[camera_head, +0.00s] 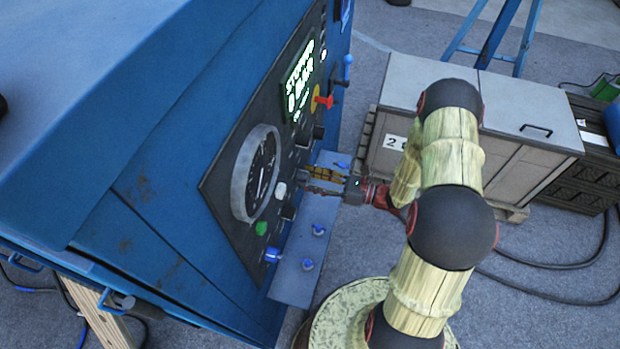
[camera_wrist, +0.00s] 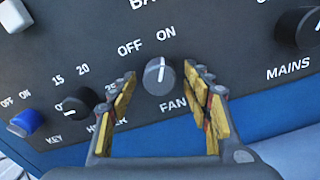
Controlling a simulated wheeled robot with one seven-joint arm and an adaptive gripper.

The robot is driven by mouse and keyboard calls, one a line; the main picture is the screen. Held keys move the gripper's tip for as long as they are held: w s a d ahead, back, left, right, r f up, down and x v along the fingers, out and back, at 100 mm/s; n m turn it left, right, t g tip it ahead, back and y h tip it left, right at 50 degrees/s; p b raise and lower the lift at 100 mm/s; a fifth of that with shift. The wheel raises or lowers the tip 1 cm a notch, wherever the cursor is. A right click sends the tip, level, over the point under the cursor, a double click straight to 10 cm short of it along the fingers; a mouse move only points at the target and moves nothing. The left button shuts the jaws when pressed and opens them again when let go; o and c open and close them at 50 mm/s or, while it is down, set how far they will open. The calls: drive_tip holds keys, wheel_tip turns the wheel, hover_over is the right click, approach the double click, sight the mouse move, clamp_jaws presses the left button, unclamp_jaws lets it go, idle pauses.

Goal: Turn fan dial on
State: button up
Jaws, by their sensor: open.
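The fan dial (camera_wrist: 158,77) is a small grey round knob with a white line, on the dark panel between the FAN label below and the OFF and ON labels above. The white line points up in the wrist view, roughly toward ON. My gripper (camera_wrist: 163,88) is open, with yellow-padded fingers on either side of the dial and a visible gap to each side. How deep the fingertips reach around the knob is unclear. In the head view, my gripper (camera_head: 312,181) is at the blue machine's panel, and the dial cannot be made out there.
A black heater knob (camera_wrist: 77,103) and a blue key switch (camera_wrist: 27,121) lie left of my gripper. The black mains knob (camera_wrist: 297,27) is to the right. A narrow ledge (camera_head: 300,268) juts from the blue machine below the panel. A grey cabinet (camera_head: 520,100) stands behind my arm.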

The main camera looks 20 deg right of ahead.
drive_tip(key=v, duration=1.1)
drive_tip(key=shift+s+d, duration=0.2)
drive_tip(key=shift+d, duration=0.15)
drive_tip(key=s+a+n+g+h+b, duration=0.1)
drive_tip(key=s+a+n+g+h, duration=0.1)
drive_tip(key=s+n+g, duration=0.45)
drive_tip(key=s+a+n+g+h+b, duration=0.1)
drive_tip(key=s+a+n+g+h, duration=0.15)
drive_tip(key=s+n+g, duration=0.45)
wheel_tip(320, 180, up, 12)
drive_tip(key=d+n+t+h+b, duration=0.2)
drive_tip(key=n+t+h+b, duration=0.2)
drive_tip(key=n+h, duration=0.65)
drive_tip(key=s+a+r+n+t+b, duration=0.1)
drive_tip(key=a+r+n+t+b, duration=0.2)
drive_tip(key=a+r, duration=0.4)
wheel_tip(320, 180, up, 2)
drive_tip(key=shift+s+a+r+n+t, duration=0.1)
drive_tip(key=shift+s+a+n+t, duration=0.1)
drive_tip(key=shift+n+t, duration=0.65)
